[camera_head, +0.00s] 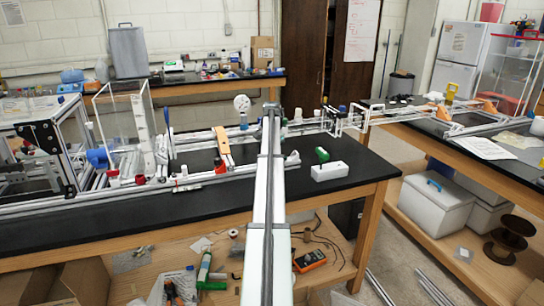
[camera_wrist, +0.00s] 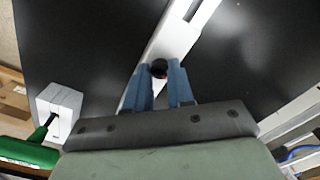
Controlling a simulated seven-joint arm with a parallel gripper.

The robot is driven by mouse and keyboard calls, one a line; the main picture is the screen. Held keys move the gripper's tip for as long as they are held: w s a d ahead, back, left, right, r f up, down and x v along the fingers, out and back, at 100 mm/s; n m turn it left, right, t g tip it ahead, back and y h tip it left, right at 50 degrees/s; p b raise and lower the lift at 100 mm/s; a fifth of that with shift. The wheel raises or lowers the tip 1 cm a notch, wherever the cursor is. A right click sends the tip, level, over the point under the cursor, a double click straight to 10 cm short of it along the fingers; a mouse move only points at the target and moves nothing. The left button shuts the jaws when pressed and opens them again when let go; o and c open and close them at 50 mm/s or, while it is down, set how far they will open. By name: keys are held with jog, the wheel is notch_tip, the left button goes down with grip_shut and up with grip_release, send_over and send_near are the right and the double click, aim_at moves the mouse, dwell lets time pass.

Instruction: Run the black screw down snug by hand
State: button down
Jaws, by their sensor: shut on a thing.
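In the wrist view, the round black screw head (camera_wrist: 159,65) sits between the two blue fingertips of my gripper (camera_wrist: 160,72). The gripper is shut on the screw, over a pale extrusion bar (camera_wrist: 174,36) that runs diagonally beneath it. A small red spot shows beside the head. The screw's shank and the gap under its head are hidden, so I cannot tell how deep it sits. In the head view I cannot make out the screw or the fingertips; a long pale beam crosses the middle.
A white block (camera_head: 330,171) with a green-handled tool (camera_head: 322,154) stands on the black bench (camera_head: 355,195); block (camera_wrist: 62,112) and green handle (camera_wrist: 28,152) also show in the wrist view. Frame rails (camera_head: 205,178) lie on the left. The black top around the block is clear.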

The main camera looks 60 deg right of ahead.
jog(key=shift+d+r, duration=0.1)
jog(key=shift+r, duration=0.05)
jog(key=c, duration=1)
grip_release()
jog(key=shift+o, duration=0.2)
notch_tip(320, 180, up, 14)
